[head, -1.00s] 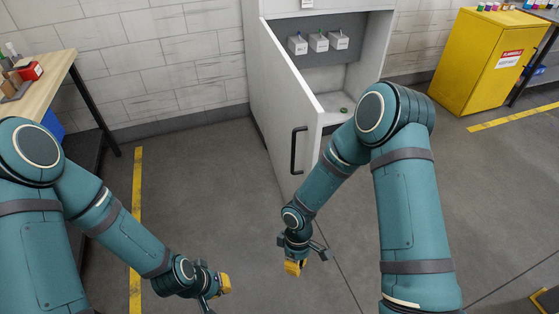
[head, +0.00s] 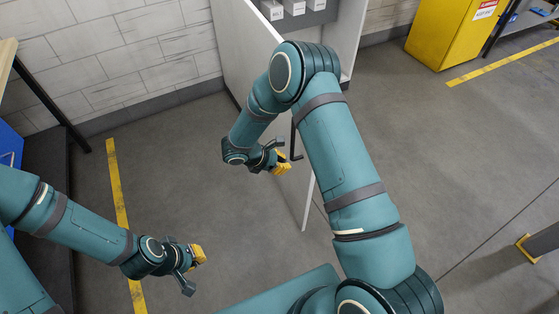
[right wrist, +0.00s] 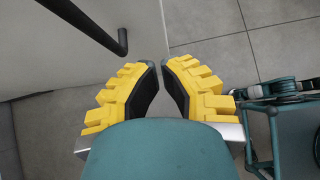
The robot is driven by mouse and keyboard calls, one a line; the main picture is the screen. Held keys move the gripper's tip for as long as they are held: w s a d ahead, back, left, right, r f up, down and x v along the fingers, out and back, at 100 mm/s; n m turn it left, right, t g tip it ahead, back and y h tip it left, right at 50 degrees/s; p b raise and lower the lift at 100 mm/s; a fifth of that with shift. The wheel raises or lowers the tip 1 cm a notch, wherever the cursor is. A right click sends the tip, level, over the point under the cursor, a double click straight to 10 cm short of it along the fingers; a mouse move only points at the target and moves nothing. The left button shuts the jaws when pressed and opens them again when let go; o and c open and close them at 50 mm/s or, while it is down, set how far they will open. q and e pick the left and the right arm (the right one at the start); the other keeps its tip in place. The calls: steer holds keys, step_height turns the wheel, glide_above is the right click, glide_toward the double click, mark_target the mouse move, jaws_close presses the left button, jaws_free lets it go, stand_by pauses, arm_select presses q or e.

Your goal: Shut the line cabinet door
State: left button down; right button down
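The white line cabinet (head: 350,35) stands open at the top middle of the head view. Its door (head: 235,50) is swung out toward me, with its outer face to the left, and my right arm hides part of it. The black bar handle (head: 294,140) is on that outer face; it also shows at the upper left of the right wrist view (right wrist: 90,25). My right gripper (head: 283,163) is beside the handle on the outer-face side, apart from it, fingers together and empty (right wrist: 162,66). My left gripper (head: 199,255) hangs low at the left, fingers apparently together, empty.
Small grey boxes (head: 294,7) sit inside the cabinet. A yellow cabinet (head: 450,30) stands at the upper right. A table (head: 8,55) is at the left edge beside a yellow floor line (head: 118,190). The floor right of my right arm is mostly clear.

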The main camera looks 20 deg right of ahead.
steer(key=d+f, duration=0.4)
steer(key=d, duration=0.4)
steer(key=shift+d+f+b, duration=0.25)
steer(key=shift+f+b, duration=0.05)
steer(key=shift+b, duration=0.05)
steer(key=shift+d, duration=0.1)
